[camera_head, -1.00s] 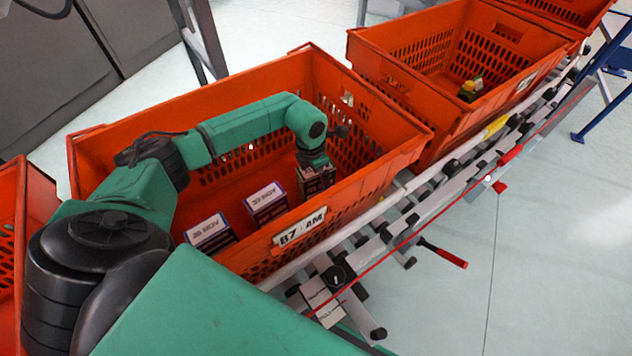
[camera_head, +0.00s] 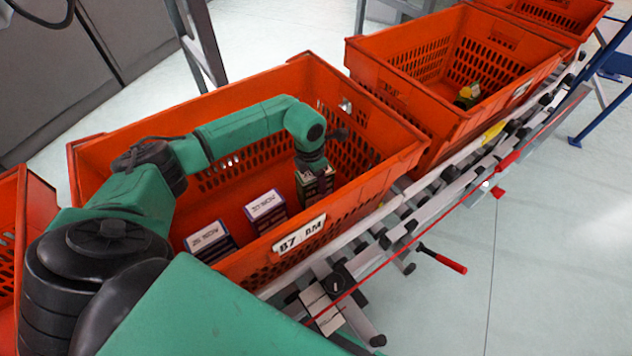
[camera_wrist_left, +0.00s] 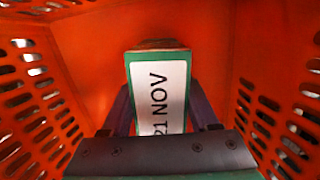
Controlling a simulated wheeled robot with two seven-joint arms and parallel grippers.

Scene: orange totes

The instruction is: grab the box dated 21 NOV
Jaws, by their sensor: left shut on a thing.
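The box dated 21 NOV (camera_wrist_left: 165,95) fills the middle of the left wrist view. It has a white label with the date and green edges. My left gripper (camera_head: 313,168) reaches down into the near orange tote (camera_head: 300,66) and is shut on this box, which also shows in the head view (camera_head: 316,186) at the tote's right part. In the wrist view dark fingers (camera_wrist_left: 160,115) flank the box on both sides. Whether the box touches the tote floor is unclear. My right gripper is not in view.
Two more boxes, one in the middle (camera_head: 265,206) and one at the left (camera_head: 207,238), stand in the same tote; their dates are too small to read. The tote's walls rise close around. Another tote (camera_head: 400,55) stands behind at right, with a small yellow-green item (camera_head: 468,95).

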